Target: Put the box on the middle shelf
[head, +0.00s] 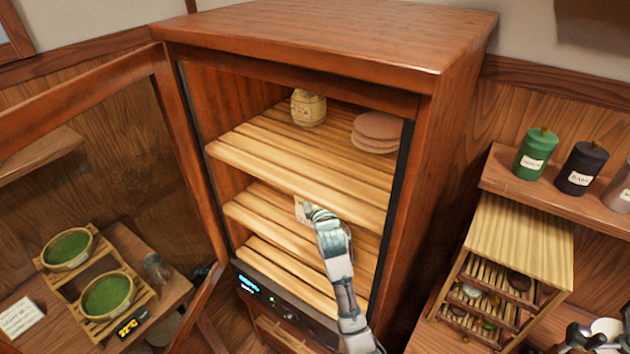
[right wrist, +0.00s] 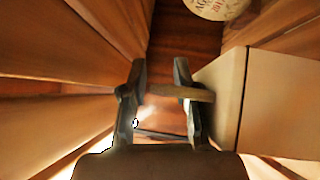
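My right gripper (head: 312,212) reaches into the open cabinet at the middle shelf (head: 252,212). A small pale patch (head: 300,211) beside its tip is probably the box; the arm hides most of this spot. In the right wrist view the plain tan box (right wrist: 242,95) stands just right of the fingers, not between them. The right gripper (right wrist: 158,95) has its fingers apart. A thin brown strip shows between them; I cannot tell what it is. My left gripper is not in view.
The top shelf (head: 225,150) holds a pale jar (head: 308,108) and stacked round cakes (head: 375,132). A round labelled wrapper (right wrist: 218,6) shows in the wrist view. The cabinet's glass door (head: 180,180) stands open at left. A small drawer rack (head: 515,240) stands at right.

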